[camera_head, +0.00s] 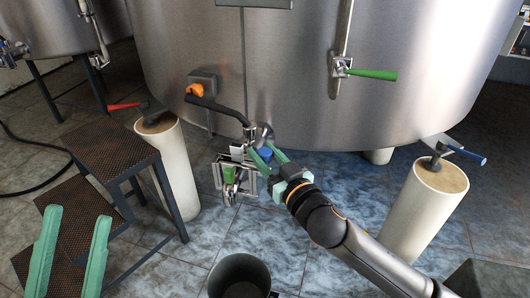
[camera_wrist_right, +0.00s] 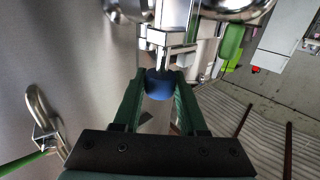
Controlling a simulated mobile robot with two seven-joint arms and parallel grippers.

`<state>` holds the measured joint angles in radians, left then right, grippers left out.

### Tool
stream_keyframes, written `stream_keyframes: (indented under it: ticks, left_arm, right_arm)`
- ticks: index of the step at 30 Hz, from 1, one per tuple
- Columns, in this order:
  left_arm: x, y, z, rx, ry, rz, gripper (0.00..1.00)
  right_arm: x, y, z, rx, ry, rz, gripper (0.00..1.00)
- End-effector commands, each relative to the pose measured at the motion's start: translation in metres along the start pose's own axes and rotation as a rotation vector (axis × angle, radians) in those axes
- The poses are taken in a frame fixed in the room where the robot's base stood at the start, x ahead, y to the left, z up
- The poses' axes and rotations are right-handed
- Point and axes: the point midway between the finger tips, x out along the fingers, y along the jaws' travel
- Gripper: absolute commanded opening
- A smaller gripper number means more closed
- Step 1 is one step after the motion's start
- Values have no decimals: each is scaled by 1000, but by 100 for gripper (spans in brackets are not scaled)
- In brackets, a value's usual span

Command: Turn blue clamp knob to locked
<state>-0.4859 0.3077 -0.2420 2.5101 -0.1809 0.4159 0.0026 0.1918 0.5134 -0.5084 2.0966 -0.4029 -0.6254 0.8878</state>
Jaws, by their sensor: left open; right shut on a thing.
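The blue clamp knob (camera_wrist_right: 159,84) sits on a metal clamp fitting (camera_head: 262,132) at the outlet low on the front of the steel tank. My right gripper (camera_wrist_right: 160,86) is shut on the knob, one green finger on each side of it. In the head view the knob (camera_head: 264,154) shows only partly between the fingers. My left gripper (camera_head: 75,232) is open and empty at the lower left, well away from the clamp. Whether the knob stands at locked cannot be told.
A green-handled valve (camera_head: 372,75) is on the tank at right. Stone-topped white pedestals stand left (camera_head: 176,170) and right (camera_head: 411,222), with red and blue handles on top. Metal steps (camera_head: 113,157) stand at left. A dark bucket (camera_head: 240,272) is on the floor in front.

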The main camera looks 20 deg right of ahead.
Motion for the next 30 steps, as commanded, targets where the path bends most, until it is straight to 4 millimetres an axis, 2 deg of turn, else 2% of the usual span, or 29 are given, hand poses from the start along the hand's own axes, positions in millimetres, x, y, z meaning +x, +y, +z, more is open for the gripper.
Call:
stream_keyframes:
  ticks: [14, 15, 22, 30]
  left_arm:
    - [0, -1, 0, -1, -3, -8, 50]
    - [0, -1, 0, -1, -3, -8, 50]
    - [0, -1, 1, -1, -5, -7, 50]
    - [0, -1, 1, -1, -6, -2, 50]
  right_arm:
    - [0, 0, -2, 1, 3, 33, 0]
    - [0, 0, -2, 1, 3, 33, 46]
    - [0, 0, -1, 1, 0, 34, 71]
    - [-1, 0, 0, 1, -1, 34, 71]
